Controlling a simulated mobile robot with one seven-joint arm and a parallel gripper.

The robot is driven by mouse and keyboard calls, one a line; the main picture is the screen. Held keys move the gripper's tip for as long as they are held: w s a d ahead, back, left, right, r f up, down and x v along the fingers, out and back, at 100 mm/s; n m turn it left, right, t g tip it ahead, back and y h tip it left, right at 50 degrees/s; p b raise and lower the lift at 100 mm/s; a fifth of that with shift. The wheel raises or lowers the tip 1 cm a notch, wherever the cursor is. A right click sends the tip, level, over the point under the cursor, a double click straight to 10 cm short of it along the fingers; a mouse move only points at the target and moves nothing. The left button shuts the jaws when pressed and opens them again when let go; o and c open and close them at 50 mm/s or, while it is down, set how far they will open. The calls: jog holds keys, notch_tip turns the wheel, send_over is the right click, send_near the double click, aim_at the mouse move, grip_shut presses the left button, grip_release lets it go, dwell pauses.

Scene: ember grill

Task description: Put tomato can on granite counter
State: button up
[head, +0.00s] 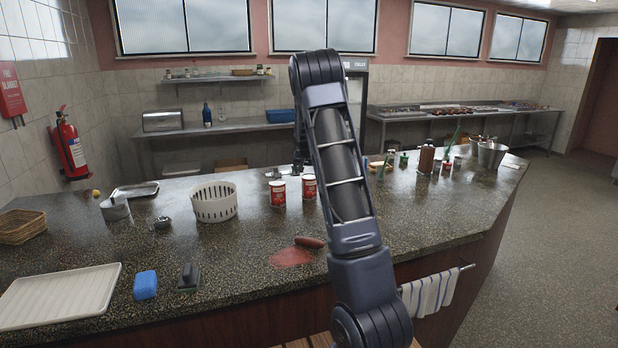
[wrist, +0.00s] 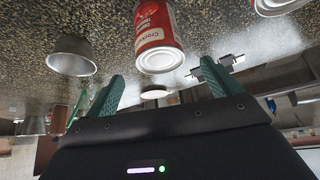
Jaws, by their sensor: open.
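Two red-and-white cans stand upright on the dark speckled granite counter (head: 240,250) in the head view, the left can (head: 278,193) and the right can (head: 309,187), close together. In the wrist view, which is upside down, a can labelled crushed tomatoes (wrist: 158,30) stands on the counter beyond the fingertips, roughly between them in the picture. My gripper (wrist: 162,70) is open, with green fingers spread and nothing between them. I cannot tell which can this is. In the head view my arm hides most of the gripper.
A white perforated basket (head: 214,202) stands left of the cans. A brown sausage-like item (head: 309,242) and a red patch (head: 291,257) lie in front. A white tray (head: 58,296), blue sponge (head: 145,285) and brush (head: 189,278) are front left. A metal bowl (wrist: 70,57) shows in the wrist view.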

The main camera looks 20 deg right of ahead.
jog(key=s+a+r+n+y, duration=0.1)
jog(key=s+a+r, duration=0.2)
jog(key=s+r, duration=0.5)
jog(key=s+a+r, duration=0.2)
jog(key=s+r, duration=0.1)
jog(key=s, duration=0.8)
jog(key=s+a+r+n+y, duration=0.1)
jog(key=s+a+r, duration=0.2)
jog(key=s+r, duration=0.5)
jog(key=s+a+f+n, duration=0.1)
jog(key=s+a+f, duration=0.1)
jog(key=s, duration=1.2)
jog(key=s+a+f+n+g, duration=0.1)
jog(key=s+a, duration=0.3)
jog(key=s, duration=1.1)
jog(key=shift+f+n+y, duration=0.3)
jog(key=shift+f+n, duration=0.2)
jog(key=shift+f, duration=0.3)
jog(key=shift+d, duration=0.1)
